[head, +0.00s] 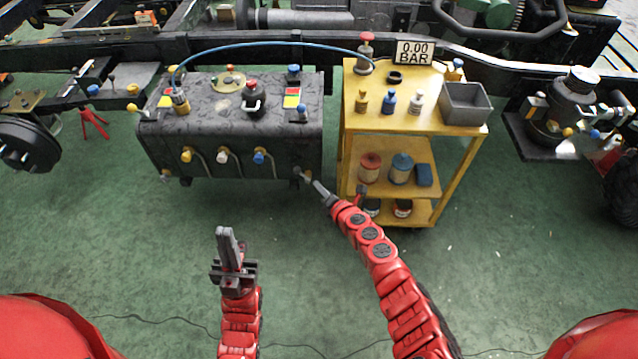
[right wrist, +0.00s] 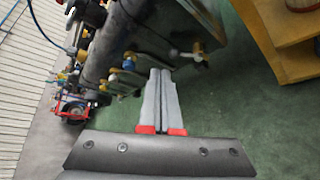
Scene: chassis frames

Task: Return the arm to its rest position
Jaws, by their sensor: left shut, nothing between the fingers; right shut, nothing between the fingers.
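My left gripper (head: 227,243) points up and away over the green floor, in front of the dark tank. It is shut and empty. My right gripper (head: 314,187) reaches from the lower right toward the gap between the tank and the yellow cart. Its fingers are shut with nothing between them, and they also show in the right wrist view (right wrist: 160,95). In the head view its tips appear close to the lower right corner of the tank, by a small fitting (head: 302,175). I cannot tell whether they touch it.
The dark tank (head: 225,130) carries coloured valves and a blue hose (head: 270,44) running to the yellow cart (head: 385,150). The green floor (head: 150,255) in front is clear except for a thin cable.

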